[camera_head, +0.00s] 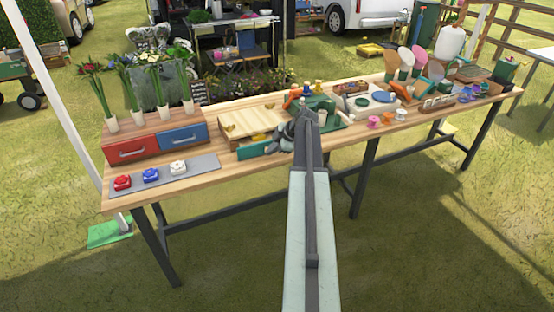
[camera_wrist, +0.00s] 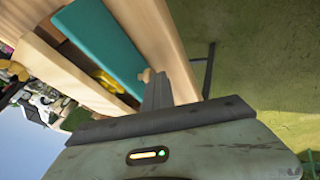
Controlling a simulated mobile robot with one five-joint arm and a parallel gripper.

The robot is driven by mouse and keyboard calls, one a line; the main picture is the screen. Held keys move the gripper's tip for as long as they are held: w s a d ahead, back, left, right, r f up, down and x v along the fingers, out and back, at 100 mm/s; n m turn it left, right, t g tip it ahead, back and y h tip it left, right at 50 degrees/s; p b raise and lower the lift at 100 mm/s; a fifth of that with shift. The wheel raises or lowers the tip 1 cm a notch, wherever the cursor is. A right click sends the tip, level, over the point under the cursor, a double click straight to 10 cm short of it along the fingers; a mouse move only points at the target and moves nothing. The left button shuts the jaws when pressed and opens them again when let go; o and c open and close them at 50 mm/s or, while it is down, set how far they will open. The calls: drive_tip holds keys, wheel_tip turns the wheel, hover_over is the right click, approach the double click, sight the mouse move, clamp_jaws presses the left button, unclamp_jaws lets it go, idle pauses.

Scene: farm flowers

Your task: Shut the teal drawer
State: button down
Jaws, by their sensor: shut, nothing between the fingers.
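The teal drawer (camera_head: 254,150) is in the light wooden box (camera_head: 252,122) near the middle of the table. Its teal front (camera_wrist: 98,42) also shows in the wrist view, standing out from the box with a dark gap behind it. Something yellow (camera_wrist: 112,83) shows in that gap, so the drawer is partly open. My gripper (camera_wrist: 154,82) is shut and empty, its tips close to a small wooden knob (camera_wrist: 147,75) by the teal front; I cannot tell if they touch. In the head view my gripper and arm hide the drawer's right end.
A box with a red drawer (camera_head: 130,148) and a blue drawer (camera_head: 184,136) stands left, both shut. Red, blue and white buttons lie on a grey mat (camera_head: 205,164) before it. Bottles, pots and scoops crowd the table's right. Grass in front is clear.

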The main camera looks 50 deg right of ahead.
sight(266, 141)
drive_tip(key=w, duration=0.2)
drive_tip(key=w+d, duration=0.2)
drive_tip(key=w, duration=0.1)
drive_tip(key=shift+w+d, duration=0.2)
drive_tip(key=shift+w, duration=0.1)
drive_tip(key=shift+w+r, duration=0.1)
drive_tip(key=shift+w, duration=0.1)
drive_tip(key=s, duration=0.1)
drive_tip(key=s+a, duration=0.2)
drive_tip(key=s, duration=0.1)
drive_tip(key=shift+a, duration=0.25)
drive_tip(key=p+v, duration=0.8)
drive_tip(key=v, duration=0.2)
drive_tip(key=shift+d, duration=0.4)
